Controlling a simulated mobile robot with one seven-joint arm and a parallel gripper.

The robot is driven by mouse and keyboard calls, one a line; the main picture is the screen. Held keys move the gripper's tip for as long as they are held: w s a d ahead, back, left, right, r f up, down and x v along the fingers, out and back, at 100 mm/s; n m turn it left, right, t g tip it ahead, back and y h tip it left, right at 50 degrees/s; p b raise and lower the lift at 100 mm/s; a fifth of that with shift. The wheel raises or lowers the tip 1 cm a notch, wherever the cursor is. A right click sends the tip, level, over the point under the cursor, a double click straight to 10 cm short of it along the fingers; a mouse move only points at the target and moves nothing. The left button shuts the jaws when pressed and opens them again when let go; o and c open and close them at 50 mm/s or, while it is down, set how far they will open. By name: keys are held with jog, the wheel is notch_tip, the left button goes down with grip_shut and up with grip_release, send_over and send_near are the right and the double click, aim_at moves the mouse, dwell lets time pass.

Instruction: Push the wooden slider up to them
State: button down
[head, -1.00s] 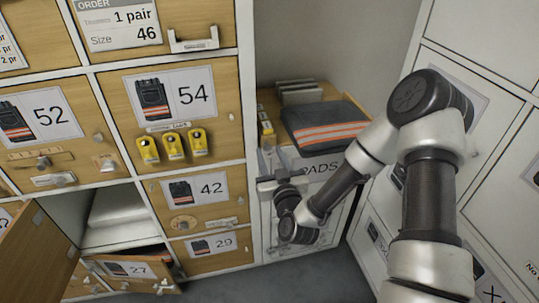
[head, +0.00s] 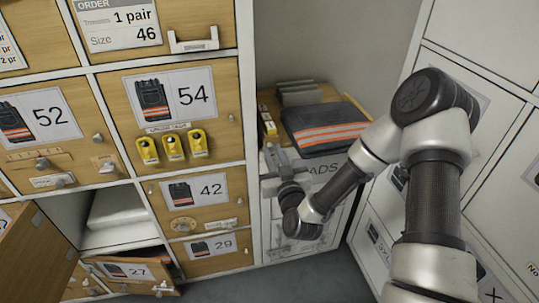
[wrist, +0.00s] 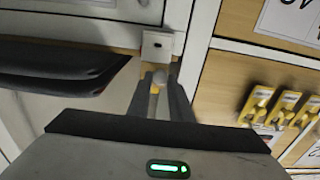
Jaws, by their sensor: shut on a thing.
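My gripper (head: 273,160) is at the front left edge of the counter over the cabinet marked "PADS". In the wrist view its fingers (wrist: 159,90) close around a small pale rounded knob (wrist: 160,76). A wood-coloured surface (wrist: 131,76) shows just beside the fingers; I cannot tell whether it is the slider or the counter top. A pale plate with a dark dot (wrist: 163,43) is just beyond the knob. Grey pads (head: 300,93) stand at the back of the counter. Dark folded workwear with orange stripes (head: 325,127) lies in front of them.
A lower locker door (head: 35,240) stands open. White lockers (head: 480,70) are on the right, close to my arm.

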jog(key=shift+w+d, duration=0.25)
jog(key=shift+d, duration=0.7)
jog(key=c, duration=1.6)
grip_release()
jog(key=shift+p+v, duration=3.85)
jog(key=shift+v, duration=4.85)
